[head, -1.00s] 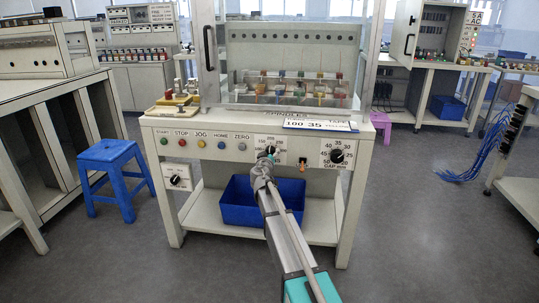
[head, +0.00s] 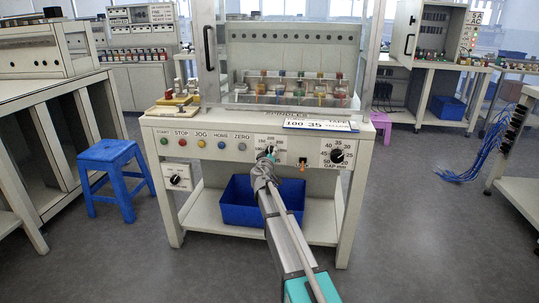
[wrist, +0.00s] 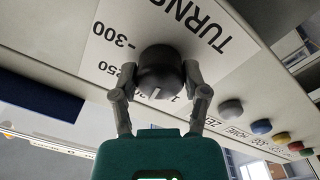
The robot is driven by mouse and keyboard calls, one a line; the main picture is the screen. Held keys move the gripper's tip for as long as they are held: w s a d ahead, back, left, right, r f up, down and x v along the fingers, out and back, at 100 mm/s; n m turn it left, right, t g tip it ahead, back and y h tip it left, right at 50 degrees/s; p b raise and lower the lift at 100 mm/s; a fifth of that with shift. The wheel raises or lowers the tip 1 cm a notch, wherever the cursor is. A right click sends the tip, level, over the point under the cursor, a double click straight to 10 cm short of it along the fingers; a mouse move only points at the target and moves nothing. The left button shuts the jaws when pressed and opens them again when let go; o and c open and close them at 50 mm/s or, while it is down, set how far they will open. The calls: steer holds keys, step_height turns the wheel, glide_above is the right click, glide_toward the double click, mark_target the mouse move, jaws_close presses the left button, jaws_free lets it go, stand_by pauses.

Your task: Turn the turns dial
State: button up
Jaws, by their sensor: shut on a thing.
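The turns dial (wrist: 160,70) is a round black knob on a white label plate reading TURNS. In the wrist view, its white pointer mark is on the side nearest my gripper body, between the 250 and a partly hidden number. My gripper (wrist: 157,78) has one finger on each side of the knob and is shut on it. In the head view, my gripper (head: 266,157) reaches the panel front from below and hides much of the dial.
A second black dial (head: 337,156), marked GAP, is to the right. Coloured buttons (head: 201,144) line the panel to the left. A lower-left knob (head: 175,181) and a blue bin (head: 240,202) under the table are also near. A blue stool (head: 110,158) stands left.

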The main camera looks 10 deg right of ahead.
steer(key=n, duration=1.2)
steer(key=shift+r+n, duration=0.1)
steer(key=shift+n, duration=0.3)
steer(key=n, duration=0.3)
steer(key=shift+n, duration=0.4)
steer(key=o, duration=1.1)
steer(key=shift+o, duration=0.2)
steer(key=shift+m, duration=0.5)
